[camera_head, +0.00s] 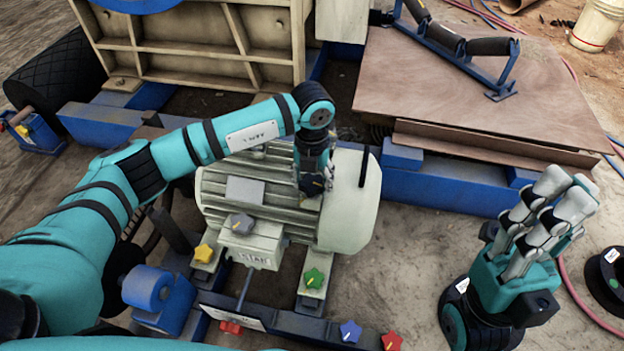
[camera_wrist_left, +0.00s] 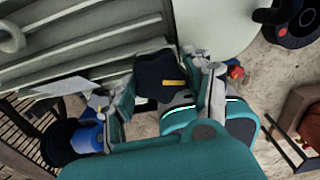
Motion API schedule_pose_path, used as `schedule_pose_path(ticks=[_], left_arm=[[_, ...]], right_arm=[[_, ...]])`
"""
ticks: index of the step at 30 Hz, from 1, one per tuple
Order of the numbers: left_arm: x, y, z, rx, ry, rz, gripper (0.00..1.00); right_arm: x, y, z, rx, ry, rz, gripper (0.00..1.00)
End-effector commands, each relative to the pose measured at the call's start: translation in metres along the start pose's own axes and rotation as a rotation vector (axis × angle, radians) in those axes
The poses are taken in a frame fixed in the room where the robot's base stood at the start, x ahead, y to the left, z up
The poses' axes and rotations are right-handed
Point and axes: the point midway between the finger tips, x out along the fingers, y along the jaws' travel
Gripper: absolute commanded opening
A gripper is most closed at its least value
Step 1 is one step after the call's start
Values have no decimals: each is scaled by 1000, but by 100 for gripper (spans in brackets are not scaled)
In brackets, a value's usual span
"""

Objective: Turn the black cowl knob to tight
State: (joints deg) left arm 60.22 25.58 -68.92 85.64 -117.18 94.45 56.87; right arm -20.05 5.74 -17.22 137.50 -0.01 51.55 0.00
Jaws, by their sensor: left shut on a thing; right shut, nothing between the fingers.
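The black cowl knob (camera_head: 313,184) is on top of the pale motor (camera_head: 345,215), near its rounded right end. In the left wrist view the black knob (camera_wrist_left: 160,78), with a yellow mark, sits between the fingers. My left gripper (camera_head: 314,176) reaches down over the motor and is shut on the knob; its fingers (camera_wrist_left: 166,82) flank the knob on both sides. The wrist hides part of the knob in the head view. I cannot read any tight marking near it. My right gripper (camera_head: 552,202) is shut and empty, pointing up over the ground at the right.
Other star knobs sit around the motor: grey (camera_head: 241,223), yellow (camera_head: 203,253), green (camera_head: 314,278), red (camera_head: 391,341) and blue (camera_head: 350,330). A brown board (camera_head: 450,95) with a roller frame (camera_head: 465,55) lies behind. Bare ground separates the motor from my right gripper.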

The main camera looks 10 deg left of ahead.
Motion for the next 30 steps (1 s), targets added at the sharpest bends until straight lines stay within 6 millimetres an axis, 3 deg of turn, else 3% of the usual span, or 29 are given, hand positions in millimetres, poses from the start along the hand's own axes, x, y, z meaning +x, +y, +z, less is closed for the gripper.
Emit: schedule_pose_path(ticks=[8, 30], left_arm=[[-1, 0, 0, 153, 0, 1, 19], [0, 1, 1, 846, 0, 1, 19]], right_arm=[[3, 0, -1, 0, 0, 0, 0], [5, 0, -1, -1, 0, 0, 0]])
